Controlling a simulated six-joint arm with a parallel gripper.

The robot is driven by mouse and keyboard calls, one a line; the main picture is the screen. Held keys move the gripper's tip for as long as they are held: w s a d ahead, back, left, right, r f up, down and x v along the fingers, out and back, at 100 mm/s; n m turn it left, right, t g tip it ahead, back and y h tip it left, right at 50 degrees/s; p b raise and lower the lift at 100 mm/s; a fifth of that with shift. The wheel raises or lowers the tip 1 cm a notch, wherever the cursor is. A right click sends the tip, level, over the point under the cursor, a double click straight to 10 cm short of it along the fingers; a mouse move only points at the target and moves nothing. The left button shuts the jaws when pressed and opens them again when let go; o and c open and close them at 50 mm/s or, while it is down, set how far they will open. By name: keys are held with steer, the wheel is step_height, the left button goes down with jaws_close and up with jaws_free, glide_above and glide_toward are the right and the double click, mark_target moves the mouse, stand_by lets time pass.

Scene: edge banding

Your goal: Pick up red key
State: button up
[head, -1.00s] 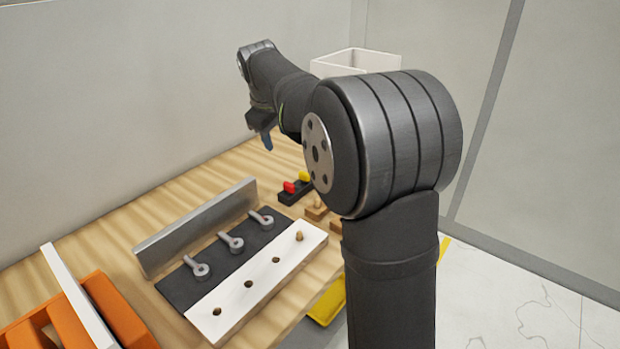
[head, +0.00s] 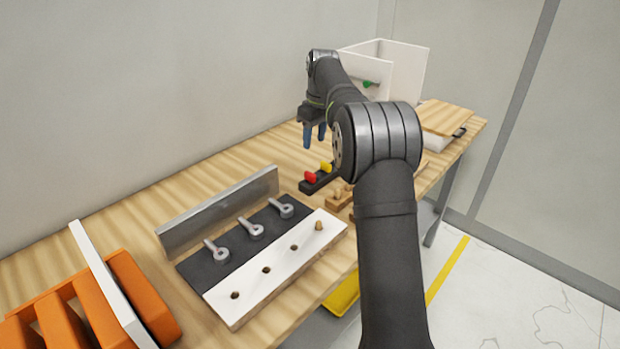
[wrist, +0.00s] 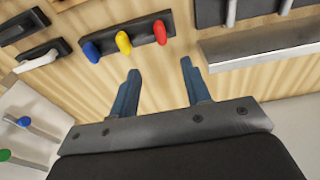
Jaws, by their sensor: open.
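The red key (head: 310,177) stands at the near end of a small black rack (head: 307,187) on the wooden bench, beside the yellow key (head: 326,167). In the wrist view the red key (wrist: 160,32) is at the rack's right end, with the yellow key (wrist: 123,42) and a blue key (wrist: 91,52) to its left. The blue key is hidden behind my arm in the head view. My gripper (head: 315,142) is open and empty above the bench. In the wrist view my gripper (wrist: 160,67) has its fingers apart, below the red key in the picture and not touching it.
A white panel with holes (head: 250,285) and a metal fence (head: 215,215) lie in front of the rack. Orange slats (head: 140,290) are at the left. A white open box with a green knob (head: 368,84) stands at the back. Bench left of the rack is bare.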

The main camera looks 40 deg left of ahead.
mark_target(310, 172)
steer(key=f, duration=0.4)
steer(key=a+f, duration=0.1)
steer(key=f, duration=0.8)
steer(key=shift+s+a+f, duration=0.1)
steer(key=shift+a+f, duration=0.15)
jaws_close()
